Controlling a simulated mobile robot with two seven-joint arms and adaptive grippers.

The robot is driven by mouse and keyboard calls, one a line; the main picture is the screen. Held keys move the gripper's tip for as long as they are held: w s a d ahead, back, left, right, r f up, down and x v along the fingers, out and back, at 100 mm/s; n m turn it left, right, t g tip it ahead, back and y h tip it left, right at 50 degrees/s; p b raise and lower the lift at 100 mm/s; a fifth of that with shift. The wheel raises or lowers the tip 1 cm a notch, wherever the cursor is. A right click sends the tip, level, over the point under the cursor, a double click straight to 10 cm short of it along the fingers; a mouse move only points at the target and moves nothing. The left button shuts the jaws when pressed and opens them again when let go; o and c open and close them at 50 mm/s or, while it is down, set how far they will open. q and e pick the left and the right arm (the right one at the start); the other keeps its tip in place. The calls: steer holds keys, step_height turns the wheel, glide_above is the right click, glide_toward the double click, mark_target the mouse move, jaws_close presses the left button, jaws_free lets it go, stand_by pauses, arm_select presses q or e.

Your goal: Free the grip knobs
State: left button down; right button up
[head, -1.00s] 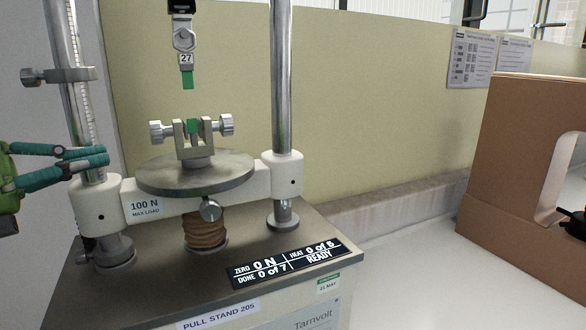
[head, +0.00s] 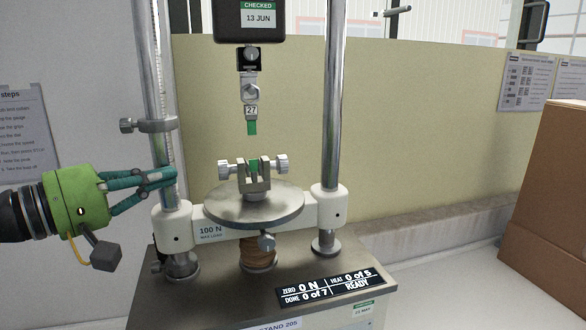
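The lower grip (head: 256,184) stands on the round plate of the pull stand, with a ridged silver grip knob on its left side (head: 224,169) and another on its right (head: 281,163). A short green piece (head: 254,166) sits between its jaws. The upper grip (head: 250,92) hangs above, with a tag reading 27 and a green strip (head: 252,128) below it. A gap separates the two green pieces. My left gripper (head: 172,176) has teal fingers that meet at the tips, with nothing seen between them. It is left of the lower grip, by the left column, apart from the knobs. My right gripper is not in view.
The left column (head: 158,70) carries a clamp with a side knob (head: 127,125). The right column (head: 333,90) rises beside the plate (head: 285,200). A display (head: 325,290) reads 0 N and READY. A brown box (head: 550,200) stands at right, with clear bench between.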

arm_select(q)
steer(key=shift+m, duration=0.3)
steer(key=shift+w+d+p, duration=0.35)
steer(key=shift+d+p, duration=0.3)
steer(key=shift+d, duration=0.5)
steer(key=shift+w+d+p, duration=0.3)
steer(key=shift+d+p, duration=0.3)
steer(key=shift+d, duration=0.5)
steer(key=shift+w+d+p, duration=0.35)
steer(key=shift+d+p, duration=0.3)
steer(key=shift+d, duration=0.5)
steer(key=shift+w+a+f+b, duration=0.15)
steer(key=shift+w+b, duration=0.2)
steer(key=shift+b, duration=0.1)
steer(key=shift+f, duration=0.2)
